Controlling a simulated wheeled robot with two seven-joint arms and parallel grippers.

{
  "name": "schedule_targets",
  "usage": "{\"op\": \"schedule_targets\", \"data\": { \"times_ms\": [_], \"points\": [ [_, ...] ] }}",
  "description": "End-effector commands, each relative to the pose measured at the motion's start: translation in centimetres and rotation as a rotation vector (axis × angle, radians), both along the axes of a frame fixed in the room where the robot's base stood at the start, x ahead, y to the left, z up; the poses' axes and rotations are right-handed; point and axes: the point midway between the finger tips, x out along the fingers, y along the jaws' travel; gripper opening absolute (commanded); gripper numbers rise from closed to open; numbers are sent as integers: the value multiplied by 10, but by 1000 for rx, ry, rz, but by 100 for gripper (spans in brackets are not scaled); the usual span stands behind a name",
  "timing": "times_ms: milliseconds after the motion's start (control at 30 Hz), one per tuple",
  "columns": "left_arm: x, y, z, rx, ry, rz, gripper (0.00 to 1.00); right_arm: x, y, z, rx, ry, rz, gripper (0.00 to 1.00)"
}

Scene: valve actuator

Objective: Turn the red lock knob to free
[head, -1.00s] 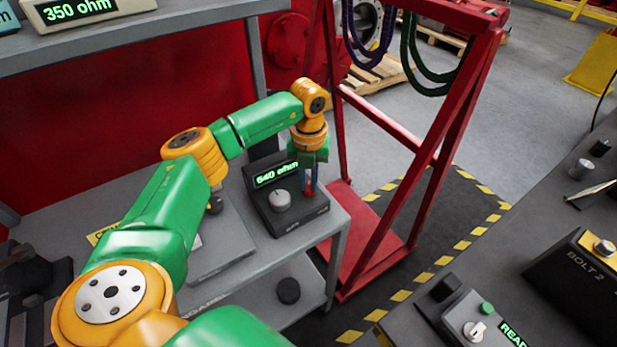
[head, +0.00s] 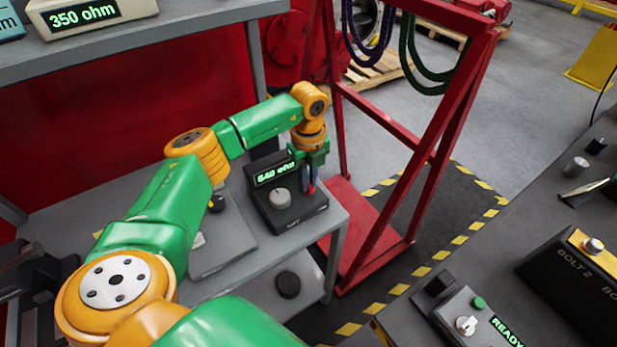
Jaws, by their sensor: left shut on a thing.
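My left gripper (head: 309,182) comes down from above onto the right part of a dark box (head: 290,217) on the grey bench. It is shut on the red lock knob (head: 310,189), of which only a small red patch shows between the bluish fingers. The knob's angle is hidden by the fingers. The box has a green lit ohm display (head: 275,174) and a light grey round dial (head: 280,199), left of my gripper. My right gripper is not in view.
A red frame (head: 425,150) with hanging slings stands close right of the bench. A shelf (head: 150,38) with meters runs above at the back left. At right, a dark table holds a control box (head: 470,318) and a BOLT 2 box (head: 570,270).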

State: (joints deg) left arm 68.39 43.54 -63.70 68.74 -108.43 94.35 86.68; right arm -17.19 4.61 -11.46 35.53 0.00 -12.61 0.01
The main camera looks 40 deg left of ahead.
Motion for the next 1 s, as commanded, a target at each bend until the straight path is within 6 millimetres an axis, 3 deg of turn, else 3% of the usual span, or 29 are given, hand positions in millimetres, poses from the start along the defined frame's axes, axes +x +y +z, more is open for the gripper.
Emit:
{"op": "schedule_targets", "data": {
  "times_ms": [533,567,667,1000],
  "points": [
    [1,0,1,2,-4,23,0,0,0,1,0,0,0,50],
    [1,1,1,2,-4,23,22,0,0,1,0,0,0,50],
    [1,0,1,1,-4,22,46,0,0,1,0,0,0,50],
    [1,0,6,0,-5,22,46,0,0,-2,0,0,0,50]
  ]
}}
